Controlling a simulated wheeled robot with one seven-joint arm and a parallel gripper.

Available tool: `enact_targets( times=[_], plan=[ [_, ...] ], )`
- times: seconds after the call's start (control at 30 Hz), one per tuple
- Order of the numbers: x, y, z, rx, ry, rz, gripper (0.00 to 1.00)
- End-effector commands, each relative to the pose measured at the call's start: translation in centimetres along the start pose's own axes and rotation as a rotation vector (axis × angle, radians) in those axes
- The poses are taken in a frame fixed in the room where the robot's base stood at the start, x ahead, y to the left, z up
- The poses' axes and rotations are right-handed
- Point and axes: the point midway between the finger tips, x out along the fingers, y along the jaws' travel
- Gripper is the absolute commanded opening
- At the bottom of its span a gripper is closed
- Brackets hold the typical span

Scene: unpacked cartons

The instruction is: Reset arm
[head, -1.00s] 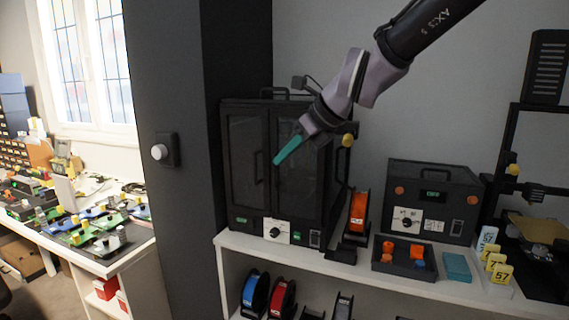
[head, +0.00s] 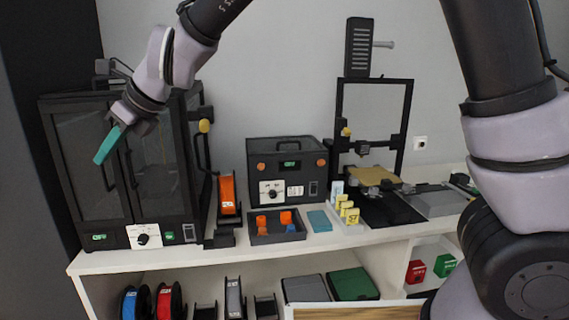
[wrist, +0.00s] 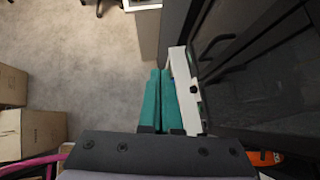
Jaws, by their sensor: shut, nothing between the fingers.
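My gripper (head: 107,144) has teal fingers and is at the upper left of the head view, in front of the black two-door cabinet (head: 158,160). The fingers point down and to the left. In the wrist view the teal fingers (wrist: 159,100) lie side by side, shut with nothing between them. The cabinet's dark glass door (wrist: 262,85) is close on the right in the wrist view. I cannot tell whether the fingers touch it.
A white shelf (head: 165,257) carries the cabinet, a black box with a dial (head: 270,172), a tray (head: 262,237) of orange and blue pieces, and a 3D printer (head: 412,132). Cardboard boxes (wrist: 38,130) stand on the grey floor (wrist: 85,60), which is otherwise largely open.

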Motion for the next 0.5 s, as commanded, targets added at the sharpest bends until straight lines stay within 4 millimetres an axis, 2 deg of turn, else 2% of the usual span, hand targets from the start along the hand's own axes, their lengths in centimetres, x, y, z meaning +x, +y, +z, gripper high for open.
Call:
enact_targets(
  times=[0.33, 0.5],
  plan=[
    [-2.9, -2.6, -0.8, -0.075, 0.0, -0.028, 0.0],
    [-5.4, -4.6, -1.5, -0.138, 0.002, -0.053, 0.0]
  ],
)
